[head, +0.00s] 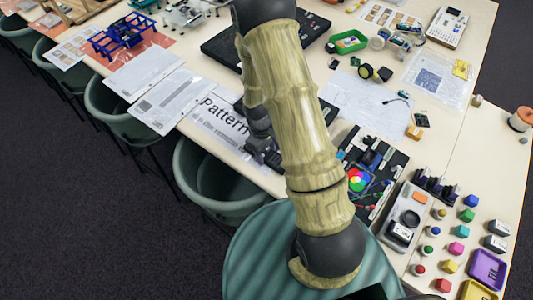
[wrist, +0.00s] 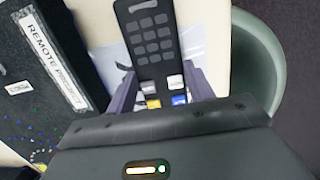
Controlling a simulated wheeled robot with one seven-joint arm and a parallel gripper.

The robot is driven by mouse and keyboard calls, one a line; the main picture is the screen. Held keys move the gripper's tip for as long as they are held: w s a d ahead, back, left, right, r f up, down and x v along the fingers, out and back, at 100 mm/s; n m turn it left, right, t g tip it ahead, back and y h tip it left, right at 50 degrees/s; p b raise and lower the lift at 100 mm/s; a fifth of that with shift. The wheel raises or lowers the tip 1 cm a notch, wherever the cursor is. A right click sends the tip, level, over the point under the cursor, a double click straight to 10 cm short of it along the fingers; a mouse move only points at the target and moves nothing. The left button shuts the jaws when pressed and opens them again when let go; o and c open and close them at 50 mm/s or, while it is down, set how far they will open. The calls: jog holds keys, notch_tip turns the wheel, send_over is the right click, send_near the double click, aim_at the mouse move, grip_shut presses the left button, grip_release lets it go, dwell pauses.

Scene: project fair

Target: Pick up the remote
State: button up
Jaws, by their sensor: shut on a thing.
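The remote (wrist: 152,62) is a dark grey handset with rows of buttons, and white, yellow and blue keys near its lower end. It lies between the two fingers of my gripper (wrist: 160,86) in the wrist view, and the gripper is shut on it near that lower end. In the head view my gripper (head: 263,152) is low over the table's near edge, beside the sheet reading "Pattern" (head: 222,112). The remote cannot be made out clearly there. Whether it touches the table is not clear.
A dark board labelled "REMOTE" (wrist: 52,60) is left of the remote in the wrist view. A green bin-like chair (head: 215,190) stands by the table edge. Electronics and a colour wheel (head: 360,179) lie right of my arm. White sheets (head: 145,72) lie to the left.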

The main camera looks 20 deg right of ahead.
aim_at(266, 154)
jog(key=shift+r, duration=0.15)
notch_tip(266, 154, up, 10)
jog(key=b, duration=0.2)
dwell(0.4)
jog(key=shift+a+f, duration=0.1)
jog(key=shift+f, duration=0.1)
